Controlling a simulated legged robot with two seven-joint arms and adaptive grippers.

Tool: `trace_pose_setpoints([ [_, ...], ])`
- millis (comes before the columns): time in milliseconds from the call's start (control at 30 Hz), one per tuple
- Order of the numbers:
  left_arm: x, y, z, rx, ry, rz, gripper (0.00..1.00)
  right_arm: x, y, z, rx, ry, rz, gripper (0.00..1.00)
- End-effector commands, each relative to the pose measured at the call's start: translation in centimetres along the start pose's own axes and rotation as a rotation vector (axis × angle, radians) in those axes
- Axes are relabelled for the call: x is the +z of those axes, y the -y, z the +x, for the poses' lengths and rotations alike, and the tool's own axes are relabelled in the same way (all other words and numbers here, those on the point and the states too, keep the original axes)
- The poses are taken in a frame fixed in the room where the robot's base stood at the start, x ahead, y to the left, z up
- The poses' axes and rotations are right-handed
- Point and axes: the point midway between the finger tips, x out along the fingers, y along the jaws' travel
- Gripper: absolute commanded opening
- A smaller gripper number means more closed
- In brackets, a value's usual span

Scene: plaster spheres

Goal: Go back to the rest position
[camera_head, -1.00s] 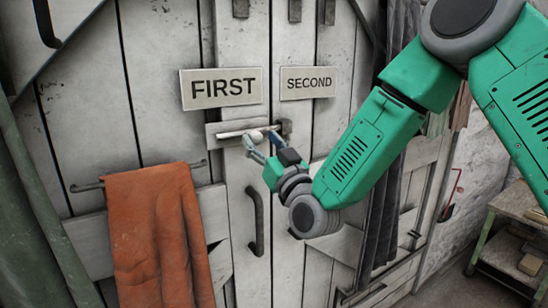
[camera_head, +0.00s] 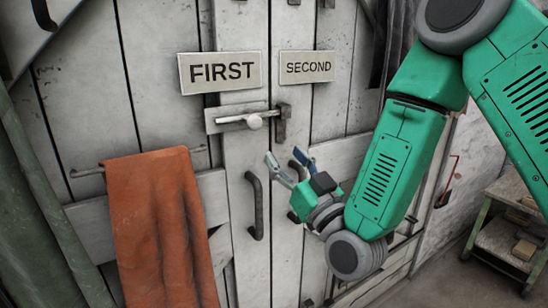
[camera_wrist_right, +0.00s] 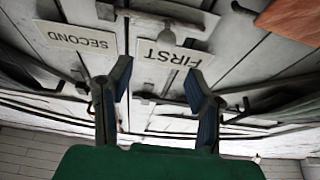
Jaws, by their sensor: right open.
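My right gripper (camera_head: 291,168) is open and empty in the head view, a little below and to the right of the door bolt (camera_head: 252,121). It is apart from the bolt. The bolt has a pale round knob and sits under the signs on the white plank doors (camera_head: 90,100). In the right wrist view my open right gripper (camera_wrist_right: 158,90) shows two spread dark fingers with nothing between them, and the doors and signs appear upside down. My left gripper is not in view.
The FIRST sign (camera_head: 221,71) and SECOND sign (camera_head: 307,67) hang on the doors. Dark door handles (camera_head: 255,205) are close to my right gripper. An orange cloth (camera_head: 160,230) hangs from a bar at left. A small shelf table (camera_head: 508,235) stands at the right.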

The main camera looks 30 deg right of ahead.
Motion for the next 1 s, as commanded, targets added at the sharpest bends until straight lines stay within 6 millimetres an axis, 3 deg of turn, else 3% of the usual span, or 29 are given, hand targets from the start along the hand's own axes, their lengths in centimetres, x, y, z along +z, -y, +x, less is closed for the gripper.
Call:
trace_pose_setpoints([
  [167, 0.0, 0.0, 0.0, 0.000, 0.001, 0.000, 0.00, 0.0, 0.0, 0.0, 0.000, 0.001, 0.000, 0.47],
  [267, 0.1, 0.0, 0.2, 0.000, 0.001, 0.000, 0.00, 1.2, 0.2, -0.4, -0.007, 0.035, 0.000, 0.47],
  [367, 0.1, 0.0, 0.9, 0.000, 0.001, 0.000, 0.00, 5.0, 0.7, -1.8, -0.028, 0.147, 0.002, 0.47],
  [467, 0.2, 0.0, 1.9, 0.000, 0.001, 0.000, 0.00, 11.0, 1.5, -4.7, -0.058, 0.336, 0.006, 0.47],
  [600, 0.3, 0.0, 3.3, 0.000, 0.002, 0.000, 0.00, 19.9, 2.4, -11.0, -0.088, 0.650, 0.014, 0.47],
  [700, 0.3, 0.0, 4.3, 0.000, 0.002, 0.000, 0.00, 25.2, 2.8, -16.6, -0.097, 0.874, 0.021, 0.47],
  [767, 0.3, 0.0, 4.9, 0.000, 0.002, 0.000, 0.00, 28.0, 2.8, -20.4, -0.096, 1.009, 0.023, 0.47],
  [900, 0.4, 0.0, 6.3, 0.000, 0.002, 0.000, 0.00, 33.1, 2.7, -29.8, -0.079, 1.326, 0.026, 0.47],
  [1000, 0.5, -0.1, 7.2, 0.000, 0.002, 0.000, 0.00, 35.1, 2.3, -36.5, -0.053, 1.537, 0.021, 0.47],
])
